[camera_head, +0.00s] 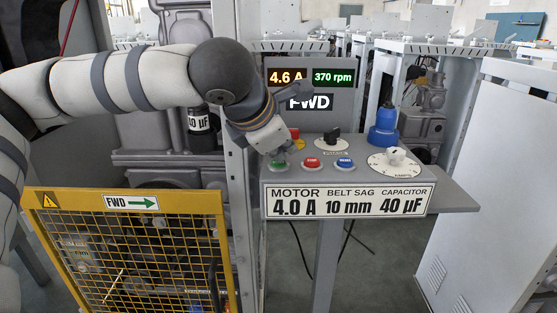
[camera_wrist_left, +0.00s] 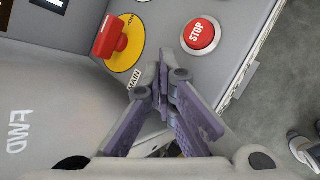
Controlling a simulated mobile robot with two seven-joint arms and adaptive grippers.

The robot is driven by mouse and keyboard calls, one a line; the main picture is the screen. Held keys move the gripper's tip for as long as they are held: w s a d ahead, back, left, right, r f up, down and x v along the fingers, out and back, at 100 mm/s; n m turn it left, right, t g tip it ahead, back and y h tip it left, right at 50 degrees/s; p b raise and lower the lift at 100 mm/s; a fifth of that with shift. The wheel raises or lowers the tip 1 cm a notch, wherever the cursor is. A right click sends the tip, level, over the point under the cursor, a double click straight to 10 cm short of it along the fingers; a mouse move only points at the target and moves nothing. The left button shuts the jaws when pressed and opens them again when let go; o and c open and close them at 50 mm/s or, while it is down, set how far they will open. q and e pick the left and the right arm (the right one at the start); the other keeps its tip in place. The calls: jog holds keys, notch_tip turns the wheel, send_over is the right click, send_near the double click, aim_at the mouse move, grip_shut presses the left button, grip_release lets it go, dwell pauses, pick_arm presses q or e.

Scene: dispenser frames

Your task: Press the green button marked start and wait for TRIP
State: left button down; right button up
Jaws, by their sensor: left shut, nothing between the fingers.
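The green button (camera_head: 279,164) sits at the left end of the grey control panel's front row, partly covered by my left gripper. Its marking is not readable. My left gripper (camera_head: 277,153) is shut and empty, pointing down right at the button; I cannot tell whether it touches. In the left wrist view the closed fingers (camera_wrist_left: 167,80) hide the green button. The display (camera_head: 310,88) reads 4.6 A, 370 rpm and FWD; no TRIP shows. My right gripper is not in view.
Beside it are a red STOP button (camera_wrist_left: 199,34), a blue button (camera_head: 344,162), a black selector knob (camera_head: 332,135) and a white dial (camera_head: 395,159). A red main switch (camera_wrist_left: 110,38) on a yellow plate is close to my fingers. A yellow mesh guard (camera_head: 130,250) stands at left.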

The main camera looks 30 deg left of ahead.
aim_at(282, 164)
pick_arm(q)
jog(key=shift+r, duration=0.8)
jog(key=shift+r, duration=2.55)
